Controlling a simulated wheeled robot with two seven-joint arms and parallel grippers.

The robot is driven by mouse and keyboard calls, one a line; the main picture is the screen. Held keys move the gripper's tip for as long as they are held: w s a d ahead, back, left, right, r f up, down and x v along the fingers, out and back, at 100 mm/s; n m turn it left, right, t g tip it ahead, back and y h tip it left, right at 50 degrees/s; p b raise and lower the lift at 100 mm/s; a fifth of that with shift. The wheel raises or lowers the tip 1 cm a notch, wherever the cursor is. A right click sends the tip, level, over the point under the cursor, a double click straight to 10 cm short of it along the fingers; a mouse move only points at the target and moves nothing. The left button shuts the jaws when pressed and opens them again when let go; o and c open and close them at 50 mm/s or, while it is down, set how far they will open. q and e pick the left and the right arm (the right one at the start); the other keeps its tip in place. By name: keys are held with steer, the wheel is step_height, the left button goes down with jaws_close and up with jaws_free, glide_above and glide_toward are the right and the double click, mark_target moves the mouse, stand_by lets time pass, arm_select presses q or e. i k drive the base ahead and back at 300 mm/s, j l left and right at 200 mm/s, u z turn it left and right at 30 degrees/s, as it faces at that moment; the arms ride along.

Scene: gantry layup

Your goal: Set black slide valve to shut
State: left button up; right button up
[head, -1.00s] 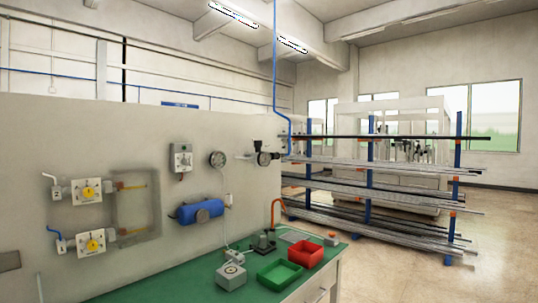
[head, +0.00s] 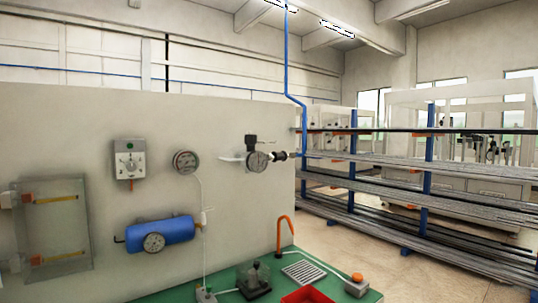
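A black cylindrical fitting (head: 280,156), which looks like the slide valve, sits on the wall panel in line with the pipe. It lies between the round regulator gauge (head: 257,161) and the lower end of the blue air pipe (head: 303,135). It is too small to tell whether it is open or shut. A black knob (head: 251,141) stands above the regulator gauge. Neither of my grippers is in the head view.
A green bench (head: 232,278) with a red tray (head: 306,296) and an orange hooked pipe (head: 280,235) stands below the panel. A blue tank (head: 160,232) and a grey control box (head: 129,160) are mounted at left. A bar rack (head: 428,175) stands close at right.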

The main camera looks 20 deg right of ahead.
mark_target(281, 156)
steer(key=i+l+u, duration=0.2)
steer(key=l+u, duration=0.2)
steer(key=l, duration=1)
steer(key=l+u, duration=0.45)
steer(key=l, duration=0.9)
